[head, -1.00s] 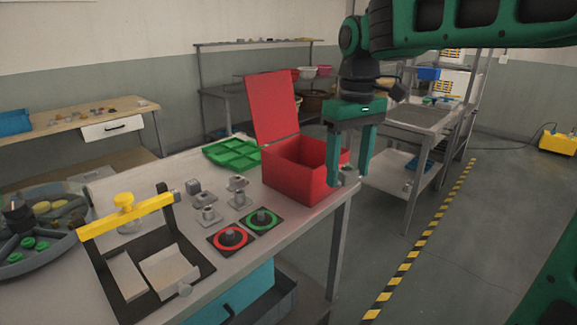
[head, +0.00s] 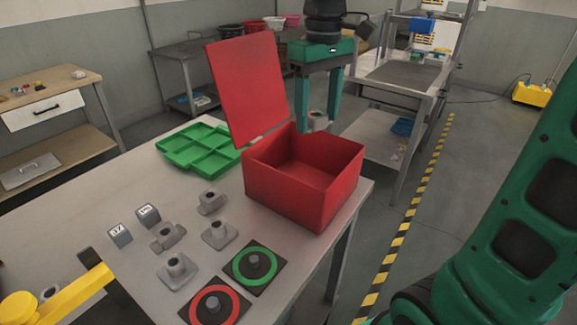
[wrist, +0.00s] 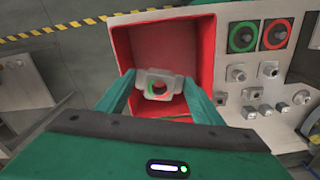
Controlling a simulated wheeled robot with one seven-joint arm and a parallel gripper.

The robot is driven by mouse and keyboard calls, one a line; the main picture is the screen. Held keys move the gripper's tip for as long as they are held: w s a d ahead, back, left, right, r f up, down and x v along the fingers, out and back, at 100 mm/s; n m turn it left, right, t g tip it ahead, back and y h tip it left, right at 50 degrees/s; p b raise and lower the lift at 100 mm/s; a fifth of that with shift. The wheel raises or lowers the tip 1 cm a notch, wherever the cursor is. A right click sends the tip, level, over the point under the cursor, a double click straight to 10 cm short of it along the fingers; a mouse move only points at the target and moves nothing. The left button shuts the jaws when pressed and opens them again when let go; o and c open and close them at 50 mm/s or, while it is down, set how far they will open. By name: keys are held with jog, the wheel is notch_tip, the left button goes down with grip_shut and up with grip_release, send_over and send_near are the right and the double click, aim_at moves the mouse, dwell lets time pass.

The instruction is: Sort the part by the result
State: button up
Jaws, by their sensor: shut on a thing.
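My gripper (head: 318,125) is shut on a grey metal part (wrist: 158,82) with a round hole in its middle. In the head view the part shows partly between the fingers (head: 319,118). The red box (head: 300,212) stands at the table's edge with its lid (head: 245,90) open. In the head view my gripper is above the box's far side. In the wrist view the held part lies in front of the open red box (wrist: 122,50). A green-ringed pad (head: 236,272) and a red-ringed pad (head: 234,306) lie on the table.
Several similar grey parts (head: 219,235) and labelled small blocks (head: 120,236) stand left of the box. A green divided tray (head: 205,147) lies behind them. A yellow-handled fixture (head: 75,298) is at lower left.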

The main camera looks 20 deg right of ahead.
jog(key=shift+w+f, duration=0.1)
jog(key=shift+w, duration=0.1)
jog(key=shift+f, duration=0.2)
jog(key=shift+a+f, duration=0.2)
jog(key=shift+f, duration=2.5)
jog(key=o, duration=1.2)
jog(key=shift+r, duration=0.1)
notch_tip(320, 180, up, 11)
jog(key=shift+f, duration=0.2)
